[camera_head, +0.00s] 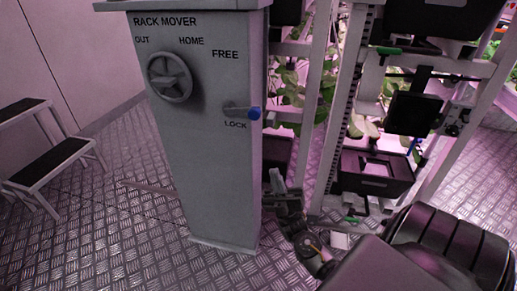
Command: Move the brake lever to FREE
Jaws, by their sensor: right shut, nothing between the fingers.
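The grey rack mover pedestal (215,170) stands left of centre. Its brake lever (236,112) is on the front face near the right edge. My left gripper is out of view.
A handwheel (170,77) sits on the pedestal's upper left, under the OUT and HOME labels. White rack posts (320,100) with plants and a black crate (374,178) stand close on the right. A step stool (50,160) is at far left. The tread-plate floor before the pedestal is clear.

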